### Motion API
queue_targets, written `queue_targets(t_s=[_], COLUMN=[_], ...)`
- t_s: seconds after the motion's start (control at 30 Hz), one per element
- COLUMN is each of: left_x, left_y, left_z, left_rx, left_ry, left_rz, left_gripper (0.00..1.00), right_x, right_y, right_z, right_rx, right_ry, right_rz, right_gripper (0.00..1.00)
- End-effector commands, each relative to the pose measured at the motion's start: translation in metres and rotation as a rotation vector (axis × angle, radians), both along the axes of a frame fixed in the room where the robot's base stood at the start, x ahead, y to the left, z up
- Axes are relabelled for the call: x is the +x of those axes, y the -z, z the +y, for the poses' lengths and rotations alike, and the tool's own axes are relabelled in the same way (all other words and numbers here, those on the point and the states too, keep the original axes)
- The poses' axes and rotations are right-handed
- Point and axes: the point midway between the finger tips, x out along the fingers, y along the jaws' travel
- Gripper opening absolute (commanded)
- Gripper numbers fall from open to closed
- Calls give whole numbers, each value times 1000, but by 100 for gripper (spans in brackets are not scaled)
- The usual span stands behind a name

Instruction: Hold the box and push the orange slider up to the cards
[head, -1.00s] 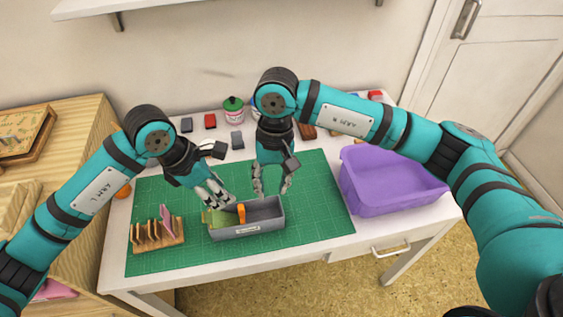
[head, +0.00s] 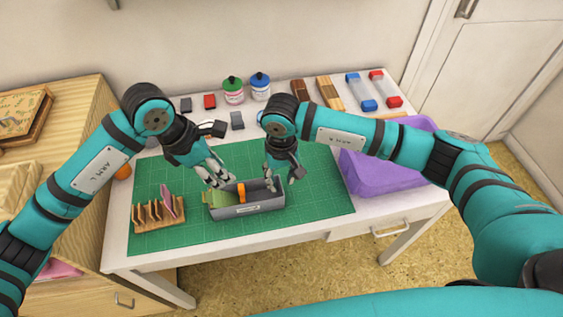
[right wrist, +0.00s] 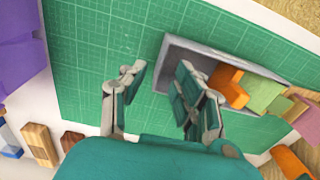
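The grey box (head: 262,209) with a label on its front sits on the green mat. Green cards (head: 219,199) stand in its left part. The orange slider (head: 241,191) stands upright inside, just right of the cards; it also shows in the right wrist view (right wrist: 228,86). My left gripper (head: 218,181) is at the box's back left rim; whether its fingers grip the wall is unclear. My right gripper (head: 285,180) is open at the box's right end.
A wooden rack (head: 160,236) with a pink card (head: 171,203) stands left of the box. A purple bin (head: 385,180) is at the right. Ink bottles (head: 233,92), stamp pads and blocks line the back. The mat (head: 310,215) right of the box is clear.

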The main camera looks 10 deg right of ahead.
Motion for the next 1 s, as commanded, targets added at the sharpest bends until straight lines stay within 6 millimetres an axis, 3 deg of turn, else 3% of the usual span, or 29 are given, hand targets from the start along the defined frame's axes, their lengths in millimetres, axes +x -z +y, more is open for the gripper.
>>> queue_targets(t_s=[0.1, 0.3, 0.67, 0.9, 1.0], left_x=[0, 0, 0, 0, 0], left_y=[0, 0, 0, 0, 0], left_z=[0, 0, 0, 0, 0], left_rx=[0, 0, 0, 0, 0], left_ry=[0, 0, 0, 0, 0], left_rz=[0, 0, 0, 0, 0], left_gripper=[38, 38, 38, 38, 38], right_x=[-1, -1, 0, 0, 0], right_y=[20, 39, 43, 42, 42], right_z=[0, 0, 0, 0, 0], right_rx=[-1, 0, 0, 0, 0], right_ry=[2, 0, 0, 0, 0], right_rz=[3, 1, 0, 0, 0], right_gripper=[31, 31, 31, 0, 0])
